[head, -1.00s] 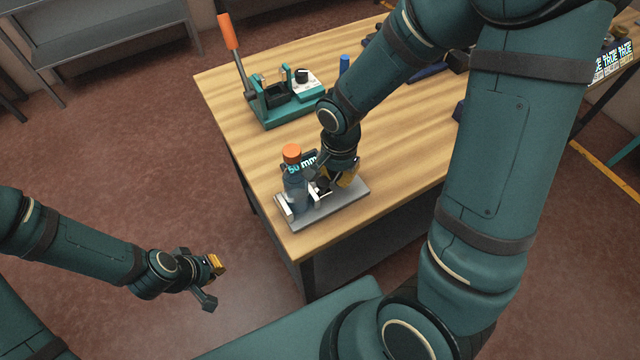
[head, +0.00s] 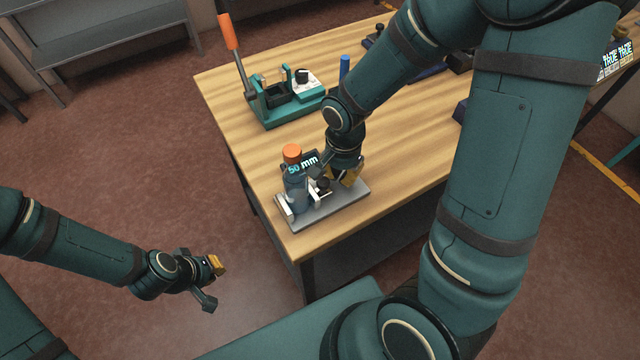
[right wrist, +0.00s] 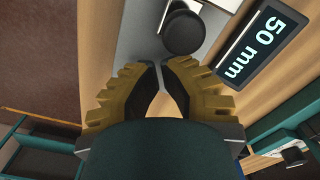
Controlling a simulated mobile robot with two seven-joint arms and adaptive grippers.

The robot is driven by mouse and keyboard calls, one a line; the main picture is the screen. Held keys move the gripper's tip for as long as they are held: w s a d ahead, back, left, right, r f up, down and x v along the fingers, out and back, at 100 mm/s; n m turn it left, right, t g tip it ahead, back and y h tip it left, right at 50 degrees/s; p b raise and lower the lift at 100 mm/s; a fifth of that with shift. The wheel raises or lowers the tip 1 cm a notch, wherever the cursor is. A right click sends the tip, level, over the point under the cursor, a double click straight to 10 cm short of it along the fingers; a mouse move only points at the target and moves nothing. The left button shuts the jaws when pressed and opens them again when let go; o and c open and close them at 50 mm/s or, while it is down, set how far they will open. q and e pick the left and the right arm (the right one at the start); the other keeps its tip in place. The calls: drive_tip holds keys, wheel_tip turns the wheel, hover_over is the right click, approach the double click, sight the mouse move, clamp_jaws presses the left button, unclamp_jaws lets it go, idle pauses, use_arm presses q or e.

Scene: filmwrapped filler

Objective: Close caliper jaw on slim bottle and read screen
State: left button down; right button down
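The slim bottle (head: 296,192), blue-grey with an orange cap, stands upright on the grey caliper base (head: 340,207) at the near table corner. A pale caliper jaw (head: 317,197) stands close at its right side; I cannot tell whether they touch. The black knob (head: 323,184) also shows in the right wrist view (right wrist: 184,33). The screen (right wrist: 262,45) reads 50 mm. My right gripper (right wrist: 160,66) is empty, its fingertips almost together, a little short of the knob. My left gripper (head: 214,283) is open and empty, off the table to the left.
A green fixture (head: 285,105) with an orange-handled lever stands behind on the wooden table (head: 235,80). A blue upright object (head: 344,66) is nearby. A grey bench (head: 100,35) stands at back left. The table between fixture and caliper is clear.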

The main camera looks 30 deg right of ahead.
drive_tip(key=shift+r, duration=0.15)
wheel_tip(320, 180, up, 6)
drive_tip(key=p, duration=0.4)
idle(0.3)
idle(0.5)
